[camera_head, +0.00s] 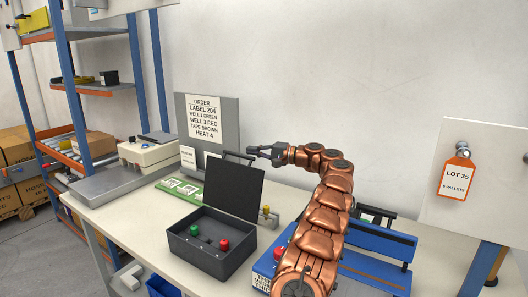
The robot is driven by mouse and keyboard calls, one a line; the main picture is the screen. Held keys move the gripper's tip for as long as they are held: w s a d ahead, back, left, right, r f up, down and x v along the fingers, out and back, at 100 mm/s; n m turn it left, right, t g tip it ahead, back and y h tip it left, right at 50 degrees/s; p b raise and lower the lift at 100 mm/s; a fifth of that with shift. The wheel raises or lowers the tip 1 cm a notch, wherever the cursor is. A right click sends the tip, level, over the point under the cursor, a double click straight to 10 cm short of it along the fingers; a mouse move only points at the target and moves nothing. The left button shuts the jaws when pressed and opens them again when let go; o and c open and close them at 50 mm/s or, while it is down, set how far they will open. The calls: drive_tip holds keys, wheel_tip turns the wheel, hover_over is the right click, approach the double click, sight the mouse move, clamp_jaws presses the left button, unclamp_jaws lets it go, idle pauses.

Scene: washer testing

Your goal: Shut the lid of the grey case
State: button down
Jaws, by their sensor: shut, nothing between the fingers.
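The grey case (206,256) sits on the table, left of my arm. Its dark lid (234,187) stands open, nearly upright at the back of the case. Inside the case are a green piece (195,229) and a red piece (224,245). My gripper (251,151) is shut and empty. In the picture it is at the top of the lid, near a dark handle-like bar there. I cannot tell whether the fingers touch the lid or are behind it.
A grey board with an order sheet (204,119) stands behind the lid. A green strip (182,188) lies left of it, and a white device (147,153) sits farther left. A yellow-topped piece (266,210) stands right of the lid. A blue machine (375,240) is at right.

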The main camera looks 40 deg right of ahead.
drive_tip(key=a, duration=0.1)
drive_tip(key=s+a, duration=0.1)
drive_tip(key=a, duration=0.1)
drive_tip(key=shift+s+a, duration=0.1)
drive_tip(key=shift+s, duration=0.1)
idle(0.5)
drive_tip(key=shift+a+b, duration=0.2)
drive_tip(key=shift+b, duration=0.2)
